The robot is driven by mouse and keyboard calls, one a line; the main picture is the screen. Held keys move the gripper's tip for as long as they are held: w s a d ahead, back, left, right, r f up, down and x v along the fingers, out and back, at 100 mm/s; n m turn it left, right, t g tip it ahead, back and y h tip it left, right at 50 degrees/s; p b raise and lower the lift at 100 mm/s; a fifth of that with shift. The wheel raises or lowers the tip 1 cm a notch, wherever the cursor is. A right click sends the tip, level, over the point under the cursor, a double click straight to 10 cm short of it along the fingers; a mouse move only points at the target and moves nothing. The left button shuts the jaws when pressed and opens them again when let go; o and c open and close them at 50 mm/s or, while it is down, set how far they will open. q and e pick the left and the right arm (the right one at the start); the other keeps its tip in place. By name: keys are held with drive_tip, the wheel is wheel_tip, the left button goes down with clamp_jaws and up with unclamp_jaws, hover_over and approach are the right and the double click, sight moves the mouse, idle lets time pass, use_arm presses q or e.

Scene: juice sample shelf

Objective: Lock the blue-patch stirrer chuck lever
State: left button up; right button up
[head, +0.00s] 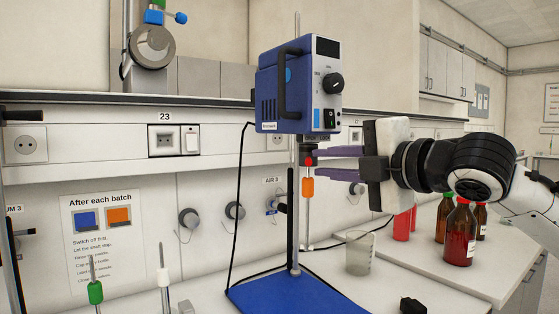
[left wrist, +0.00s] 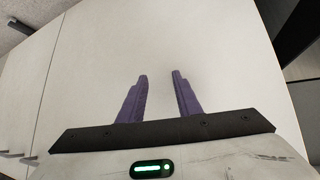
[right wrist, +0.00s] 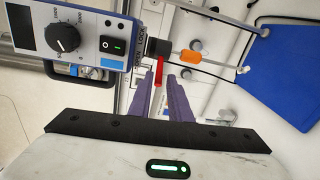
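The stirrer (head: 298,85) is a blue box motor with a dark knob and a blue patch (head: 317,118) on its front. Its dark chuck (right wrist: 158,47) shows in the right wrist view with a red lever (right wrist: 159,73) and small OPEN and LOCK lettering beside it. The lever's red also shows under the motor in the head view (head: 309,161). My right gripper (right wrist: 160,76) is open, its purple fingertips on either side of the lever's free end; I cannot tell whether they touch it. My left gripper (left wrist: 160,75) is open and empty, facing a plain pale surface.
An orange-marked shaft (head: 308,187) hangs below the chuck. A blue base plate (head: 290,297), a support rod and a glass beaker (head: 359,252) stand below. Stirring rods stand at lower left.

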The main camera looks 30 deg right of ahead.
sight(309, 156)
drive_tip(key=w+p, duration=0.1)
drive_tip(key=w, duration=0.8)
drive_tip(key=shift+a+f+p, duration=0.25)
drive_tip(key=shift+a+p, duration=0.15)
use_arm(q)
drive_tip(key=shift+s+a+r, duration=0.2)
drive_tip(key=shift+s+r, duration=0.2)
drive_tip(key=shift+s, duration=0.3)
use_arm(e)
clamp_jaws()
